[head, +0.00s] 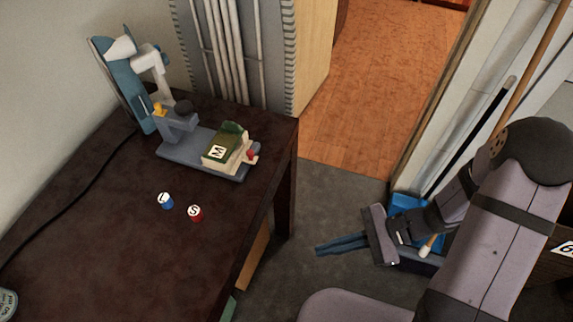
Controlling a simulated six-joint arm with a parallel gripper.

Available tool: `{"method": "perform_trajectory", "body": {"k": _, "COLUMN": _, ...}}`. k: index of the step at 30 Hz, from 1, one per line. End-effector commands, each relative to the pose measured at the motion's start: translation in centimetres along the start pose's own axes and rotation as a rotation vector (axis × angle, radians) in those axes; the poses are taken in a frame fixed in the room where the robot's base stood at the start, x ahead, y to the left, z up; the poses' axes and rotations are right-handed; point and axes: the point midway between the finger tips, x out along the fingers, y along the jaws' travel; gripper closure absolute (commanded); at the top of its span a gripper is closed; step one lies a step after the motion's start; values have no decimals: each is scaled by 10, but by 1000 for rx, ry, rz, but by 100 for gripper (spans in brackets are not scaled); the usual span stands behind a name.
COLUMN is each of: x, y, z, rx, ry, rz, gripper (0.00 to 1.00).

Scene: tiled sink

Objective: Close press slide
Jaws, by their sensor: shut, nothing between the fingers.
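The press (182,128) stands at the back of the dark table, with a grey base, a blue back part and a white arm. A green and cream block (226,150) marked with an "M" sits at the right end of the grey base (195,160), near a small red part. Which piece is the slide, and how far it is out, I cannot tell for sure. My gripper (320,249) is shut and empty. It is to the right of the table, apart from the press, with its blue fingers pointing left over the grey floor.
A blue-capped piece (165,200) and a red-capped piece (195,213) stand on the table (110,235) in front of the press. A black cable (75,190) runs along the left. A blue dustpan-like object (412,204) and poles stand behind my gripper. The table's front is mostly clear.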

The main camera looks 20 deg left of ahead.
Motion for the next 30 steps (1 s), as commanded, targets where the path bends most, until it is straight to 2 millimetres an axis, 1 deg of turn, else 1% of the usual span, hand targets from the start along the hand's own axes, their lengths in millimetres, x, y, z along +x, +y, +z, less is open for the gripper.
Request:
{"method": "perform_trajectory", "body": {"k": 1, "x": -4, "y": -25, "z": 13, "rx": 36, "ry": -55, "rz": -81, "gripper": 100}}
{"method": "perform_trajectory", "body": {"k": 3, "x": -14, "y": -59, "z": 32, "rx": 72, "ry": -137, "rz": -196, "gripper": 100}}
{"method": "perform_trajectory", "body": {"k": 6, "x": -32, "y": -98, "z": 57, "rx": 111, "ry": -254, "rz": -330, "gripper": 100}}
{"method": "perform_trajectory", "body": {"k": 9, "x": -49, "y": -121, "z": 80, "rx": 139, "ry": -365, "rz": -421, "gripper": 100}}
{"method": "perform_trajectory", "body": {"k": 11, "x": -56, "y": -127, "z": 90, "rx": 148, "ry": -415, "rz": -446, "gripper": 100}}
{"method": "perform_trajectory", "body": {"k": 14, "x": -61, "y": -127, "z": 100, "rx": 155, "ry": -465, "rz": -446, "gripper": 100}}
{"method": "perform_trajectory", "body": {"k": 16, "x": -62, "y": -126, "z": 103, "rx": 162, "ry": -480, "rz": -441, "gripper": 100}}
{"method": "perform_trajectory", "body": {"k": 20, "x": -61, "y": -126, "z": 103, "rx": 170, "ry": -479, "rz": -438, "gripper": 100}}
{"method": "perform_trajectory", "body": {"k": 26, "x": -52, "y": -131, "z": 108, "rx": 168, "ry": -478, "rz": -434, "gripper": 100}}
{"method": "perform_trajectory", "body": {"k": 30, "x": -38, "y": -138, "z": 115, "rx": 167, "ry": -478, "rz": -432, "gripper": 100}}
